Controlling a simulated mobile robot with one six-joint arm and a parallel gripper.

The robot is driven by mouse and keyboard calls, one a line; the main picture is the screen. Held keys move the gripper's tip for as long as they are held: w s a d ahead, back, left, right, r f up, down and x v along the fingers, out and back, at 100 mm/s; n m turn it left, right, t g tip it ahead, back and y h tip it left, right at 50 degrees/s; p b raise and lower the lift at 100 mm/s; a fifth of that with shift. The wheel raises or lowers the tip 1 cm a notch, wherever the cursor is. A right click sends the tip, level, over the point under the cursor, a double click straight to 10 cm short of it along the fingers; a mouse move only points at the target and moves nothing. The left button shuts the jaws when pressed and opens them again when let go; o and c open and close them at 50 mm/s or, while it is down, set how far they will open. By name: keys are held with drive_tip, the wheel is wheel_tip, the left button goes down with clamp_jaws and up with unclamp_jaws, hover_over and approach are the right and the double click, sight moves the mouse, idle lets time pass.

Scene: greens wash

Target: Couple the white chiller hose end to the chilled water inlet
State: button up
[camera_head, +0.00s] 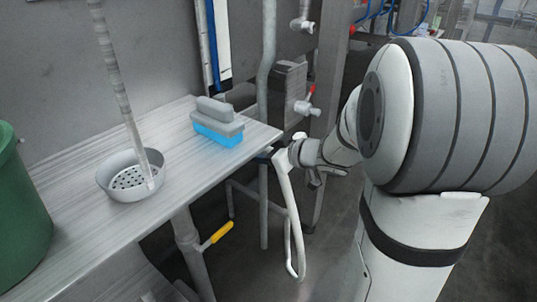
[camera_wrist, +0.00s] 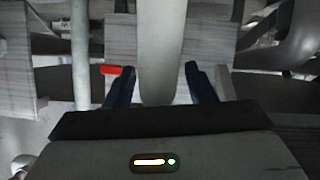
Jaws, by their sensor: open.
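The white chiller hose (camera_head: 289,210) hangs in a long narrow loop below my gripper (camera_head: 274,152), at the right end of the steel table. In the wrist view the white hose (camera_wrist: 160,45) passes between the two dark fingers of my gripper (camera_wrist: 160,86). The fingers stand apart, with a visible gap on each side of the hose. A valve fitting with a red handle (camera_head: 307,103) sits on the post just above and behind my gripper. Its red handle also shows beside the left finger in the wrist view (camera_wrist: 112,70). I cannot tell whether this fitting is the chilled water inlet, or whether the hose end touches it.
The steel table (camera_head: 85,170) holds a blue-and-grey brush (camera_head: 218,124), a perforated bowl (camera_head: 115,186) with a ribbed hose over it, and a green bucket (camera_head: 20,220). A second fitting (camera_head: 303,23) is higher on the post. A yellow-handled valve (camera_head: 217,236) is under the table.

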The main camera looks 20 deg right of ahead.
drive_tip(key=shift+c, duration=0.3)
clamp_jaws()
idle(0.3)
drive_tip(key=shift+s+d, duration=0.1)
drive_tip(key=shift+s, duration=0.05)
drive_tip(key=shift+s+d+p, duration=0.75)
drive_tip(key=shift+s+d, duration=0.1)
drive_tip(key=shift+s, duration=0.25)
drive_tip(key=shift+s+d+p, duration=0.75)
drive_tip(key=shift+s+d, duration=0.05)
drive_tip(key=shift+s, duration=0.3)
drive_tip(key=shift+s+r, duration=0.1)
drive_tip(key=shift+r, duration=0.05)
drive_tip(key=shift+s+d+r+p, duration=0.45)
drive_tip(key=shift+r+p, duration=0.25)
drive_tip(key=shift+p, duration=0.3)
drive_tip(key=shift+s+d+r+p, duration=0.35)
drive_tip(key=shift+s+r+p, duration=0.3)
drive_tip(key=shift+p, duration=0.3)
drive_tip(key=shift+s+d+r+p, duration=0.45)
drive_tip(key=shift+r+p, duration=0.3)
drive_tip(key=shift+p, duration=0.25)
